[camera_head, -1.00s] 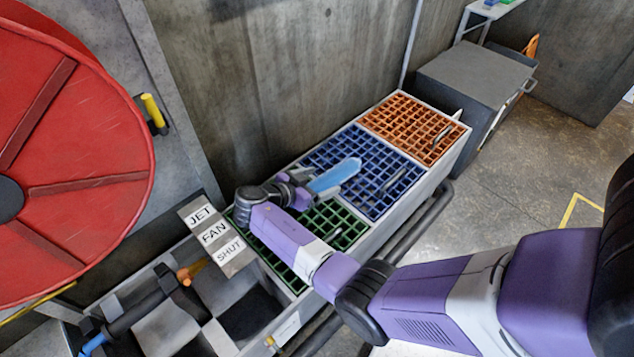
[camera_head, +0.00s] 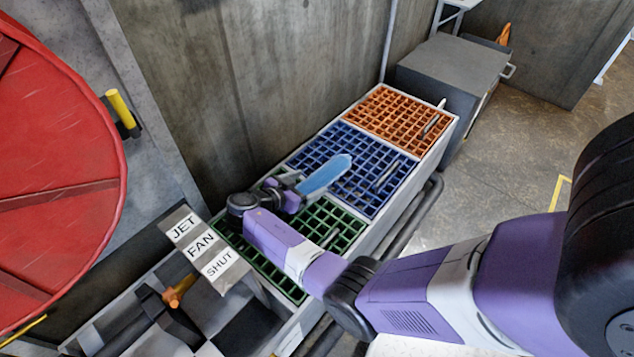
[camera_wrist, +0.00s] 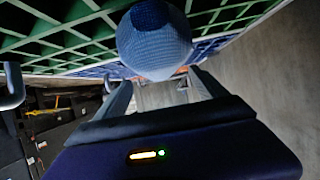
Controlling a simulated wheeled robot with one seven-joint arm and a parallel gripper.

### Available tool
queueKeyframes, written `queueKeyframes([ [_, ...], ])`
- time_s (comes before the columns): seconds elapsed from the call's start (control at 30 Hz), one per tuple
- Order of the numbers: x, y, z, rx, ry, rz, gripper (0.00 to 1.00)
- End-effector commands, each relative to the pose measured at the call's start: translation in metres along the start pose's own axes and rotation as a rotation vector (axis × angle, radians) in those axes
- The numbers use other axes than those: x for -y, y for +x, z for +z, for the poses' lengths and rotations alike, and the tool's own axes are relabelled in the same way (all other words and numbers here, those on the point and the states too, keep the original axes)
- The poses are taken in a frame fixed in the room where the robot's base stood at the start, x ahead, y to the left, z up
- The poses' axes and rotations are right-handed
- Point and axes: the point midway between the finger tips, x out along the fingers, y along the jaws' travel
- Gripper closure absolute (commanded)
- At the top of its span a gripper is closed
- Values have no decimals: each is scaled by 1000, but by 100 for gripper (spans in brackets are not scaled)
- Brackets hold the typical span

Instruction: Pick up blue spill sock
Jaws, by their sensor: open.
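The blue spill sock (camera_head: 327,176) is a light blue, elongated piece over the blue grid lid (camera_head: 362,152). In the wrist view its rounded end (camera_wrist: 155,48), with a dark blue tip, faces the camera and sits in line with the gap between my fingers. My gripper (camera_head: 294,188) is open, with its fingers beside the near end of the sock. In the wrist view my gripper (camera_wrist: 160,98) has its fingers spread apart, below the sock's end. I cannot tell whether either finger touches the sock.
The orange grid (camera_head: 402,118) lies beyond the blue one and the green grid (camera_head: 318,226) lies under my arm. Metal handles stand on the grids. A red wheel (camera_head: 50,180) and a JET FAN SHUT sign (camera_head: 204,250) are at left. A concrete wall (camera_head: 240,80) rises behind.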

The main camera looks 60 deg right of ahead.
Motion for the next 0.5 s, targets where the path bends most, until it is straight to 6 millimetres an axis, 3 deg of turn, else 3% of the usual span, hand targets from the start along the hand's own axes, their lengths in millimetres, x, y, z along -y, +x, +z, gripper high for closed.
queueKeyframes([
  [0.23, 0, 35, 1, 1, 0, 2, 19],
  [0.5, 0, 41, 0, 1, -1, -1, 19],
])
